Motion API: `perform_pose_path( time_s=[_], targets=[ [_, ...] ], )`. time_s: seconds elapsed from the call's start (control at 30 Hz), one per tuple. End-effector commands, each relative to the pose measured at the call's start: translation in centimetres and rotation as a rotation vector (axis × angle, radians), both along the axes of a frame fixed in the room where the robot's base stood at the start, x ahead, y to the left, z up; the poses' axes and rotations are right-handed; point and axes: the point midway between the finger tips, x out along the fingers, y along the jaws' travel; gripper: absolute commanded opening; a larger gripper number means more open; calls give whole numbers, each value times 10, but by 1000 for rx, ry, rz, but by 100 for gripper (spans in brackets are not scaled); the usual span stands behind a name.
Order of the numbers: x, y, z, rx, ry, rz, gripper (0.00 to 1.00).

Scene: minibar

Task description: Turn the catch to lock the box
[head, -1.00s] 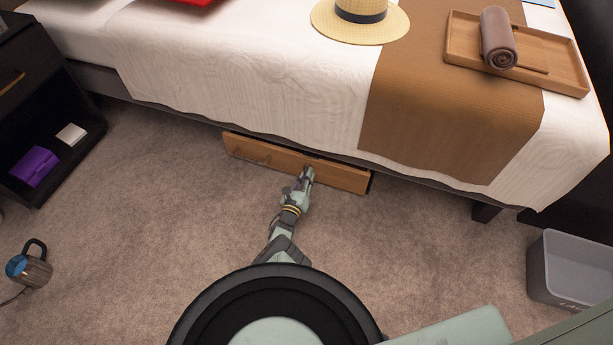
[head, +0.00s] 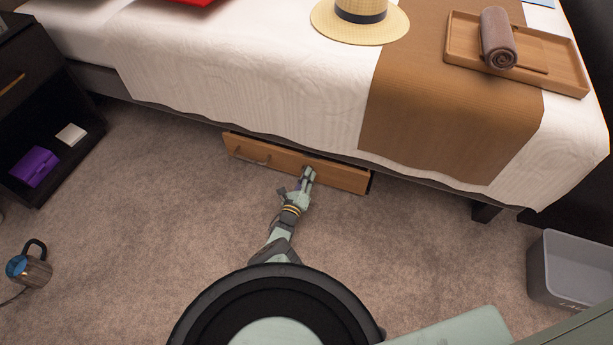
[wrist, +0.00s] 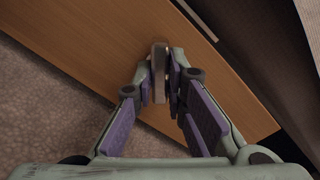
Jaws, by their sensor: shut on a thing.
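The wooden box (head: 343,177) sits low under the bed's edge, its long front face toward me. Its front fills much of the wrist view (wrist: 95,45). The catch (wrist: 160,62) is a small grey oblong piece on that face, standing along the picture's vertical and slanted relative to the box's edges. My gripper (head: 308,172) is at the right-hand half of the box front. In the wrist view my gripper (wrist: 160,75) has its fingers on either side of the catch, closed on it. In the head view the fingers hide the catch.
A bar handle (head: 250,158) is on the box's left part. The bed's cover (head: 240,70) hangs just above the box. Carpet (head: 150,230) around my arm is clear.

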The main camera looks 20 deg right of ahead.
Motion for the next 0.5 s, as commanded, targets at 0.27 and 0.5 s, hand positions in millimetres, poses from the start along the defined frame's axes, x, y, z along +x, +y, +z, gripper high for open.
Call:
perform_pose_path(
  time_s=[0.27,0.5],
  targets=[
    [0,0,0,-216,152,-1,0],
    [-1,0,0,-399,281,-1,0]
  ],
)
